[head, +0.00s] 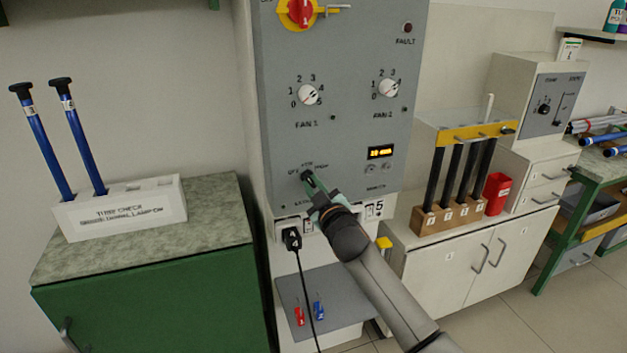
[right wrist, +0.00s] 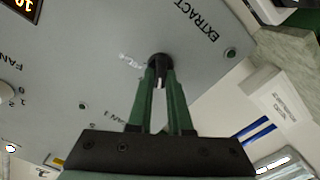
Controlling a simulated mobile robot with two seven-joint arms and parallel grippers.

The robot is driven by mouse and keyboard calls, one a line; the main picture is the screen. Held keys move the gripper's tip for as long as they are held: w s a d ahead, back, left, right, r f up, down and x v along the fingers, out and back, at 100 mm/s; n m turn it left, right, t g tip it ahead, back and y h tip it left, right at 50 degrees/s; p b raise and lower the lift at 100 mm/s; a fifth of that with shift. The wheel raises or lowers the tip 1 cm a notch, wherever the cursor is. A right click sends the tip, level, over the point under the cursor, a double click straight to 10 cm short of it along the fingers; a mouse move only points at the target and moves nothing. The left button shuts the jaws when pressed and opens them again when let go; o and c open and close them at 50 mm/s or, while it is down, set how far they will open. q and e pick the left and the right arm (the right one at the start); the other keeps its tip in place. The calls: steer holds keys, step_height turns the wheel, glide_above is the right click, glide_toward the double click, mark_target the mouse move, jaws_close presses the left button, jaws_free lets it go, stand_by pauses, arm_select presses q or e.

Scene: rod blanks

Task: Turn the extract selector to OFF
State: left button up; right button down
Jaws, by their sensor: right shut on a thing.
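The extract selector (head: 306,175) is a small black knob low on the grey control panel (head: 345,130), with small position words in an arc above it. In the right wrist view the selector (right wrist: 159,61) sits between the green fingertips, beside the word EXTRACT. My right gripper (head: 311,183) reaches it from below right, and its fingers (right wrist: 160,76) are shut on the knob. The fingers hide part of the knob, and I cannot tell which position it points to. My left gripper is not in view.
Above are the FAN 1 knob (head: 307,95), FAN 2 knob (head: 388,88) and a red-and-yellow switch (head: 298,13). A black plug with a cable (head: 292,239) hangs below the panel. A green cabinet (head: 150,300) stands left; a wooden rack (head: 447,217) holds dark rods right.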

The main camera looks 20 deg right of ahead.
steer(key=n+p, duration=0.1)
steer(key=n, duration=0.4)
steer(key=shift+n, duration=0.3)
stand_by(0.4)
steer(key=c, duration=0.8)
jaws_free()
steer(key=shift+c, duration=0.2)
steer(key=s, duration=1.2)
steer(key=shift+s+d, duration=0.15)
steer(key=shift+s, duration=0.1)
steer(key=shift+f, duration=0.1)
